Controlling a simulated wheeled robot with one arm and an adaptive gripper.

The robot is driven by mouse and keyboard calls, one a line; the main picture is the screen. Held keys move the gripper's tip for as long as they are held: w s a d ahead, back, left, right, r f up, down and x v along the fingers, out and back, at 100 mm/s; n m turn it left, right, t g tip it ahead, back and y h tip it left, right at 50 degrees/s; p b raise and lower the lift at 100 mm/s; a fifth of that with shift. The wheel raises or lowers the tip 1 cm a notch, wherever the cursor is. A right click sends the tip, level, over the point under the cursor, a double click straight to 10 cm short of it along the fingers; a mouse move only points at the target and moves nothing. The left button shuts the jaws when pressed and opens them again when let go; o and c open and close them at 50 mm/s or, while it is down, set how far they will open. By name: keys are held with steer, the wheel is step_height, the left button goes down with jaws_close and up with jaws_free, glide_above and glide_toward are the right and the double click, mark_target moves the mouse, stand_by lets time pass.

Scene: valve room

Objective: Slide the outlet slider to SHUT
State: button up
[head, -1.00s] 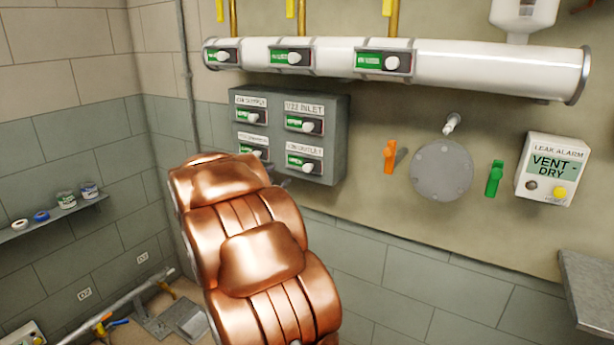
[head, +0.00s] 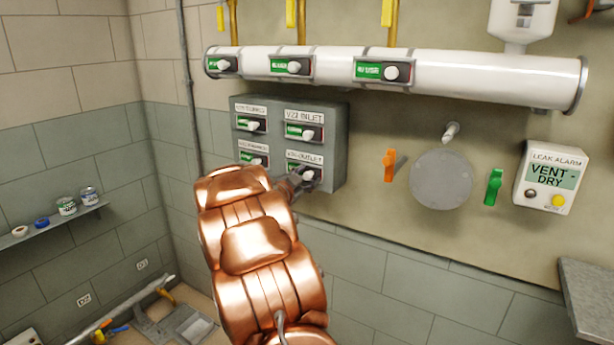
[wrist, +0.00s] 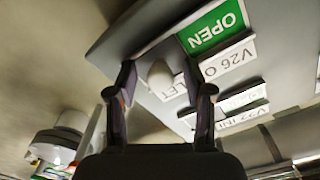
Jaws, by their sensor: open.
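The grey slider box (head: 338,140) on the wall bears several labelled sliders. The outlet slider is at its lower right, with a white label (head: 304,157) reading OUTLET. In the wrist view its label (wrist: 231,60) reads V26 O...LET, its middle covered by a finger. Its green OPEN field (wrist: 212,27) shows beside the pale round knob (wrist: 159,80). My gripper (head: 304,179) is at this slider and partly covers it in the head view. In the wrist view my gripper (wrist: 165,86) is open, with a dark finger on each side of the knob. Contact cannot be told.
The V22 INLET slider (head: 304,132) sits just above, and two more sliders are to its left. A white pipe (head: 470,75) with similar sliders runs above the box. An orange handle (head: 389,165) and a round grey plate (head: 441,179) are to the right.

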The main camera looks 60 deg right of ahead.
steer(key=shift+d, duration=0.2)
jaws_close()
stand_by(0.4)
